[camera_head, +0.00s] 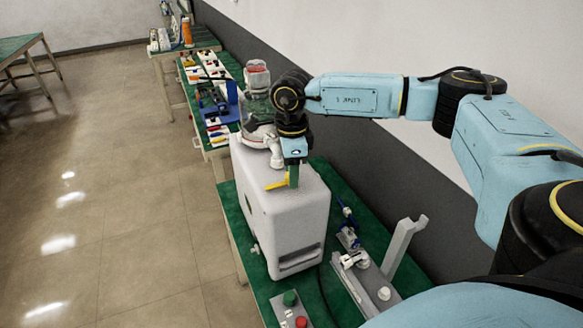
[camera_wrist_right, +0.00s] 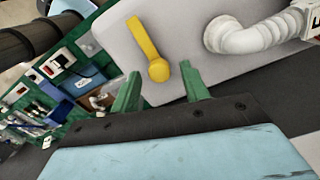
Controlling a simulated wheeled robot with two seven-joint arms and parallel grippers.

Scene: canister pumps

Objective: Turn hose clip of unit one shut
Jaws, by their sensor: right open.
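The pump unit is a white box-shaped canister (camera_head: 284,225) standing on a green-topped table. A yellow clip lever (camera_head: 277,184) sits on its top, and a white hose fitting (camera_head: 262,138) lies behind it. My right gripper (camera_head: 293,178) is above the top, beside the yellow lever. In the right wrist view the yellow lever (camera_wrist_right: 148,45) lies slanted on the pale surface, its round pivot end just beyond the gap between the open green fingers (camera_wrist_right: 160,88). A white corrugated hose (camera_wrist_right: 245,36) shows to its right. I cannot tell whether a finger touches the lever. My left gripper is not in view.
A glass jar with a red top (camera_head: 257,78) stands behind the canister. A wall runs along the right; open floor lies left.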

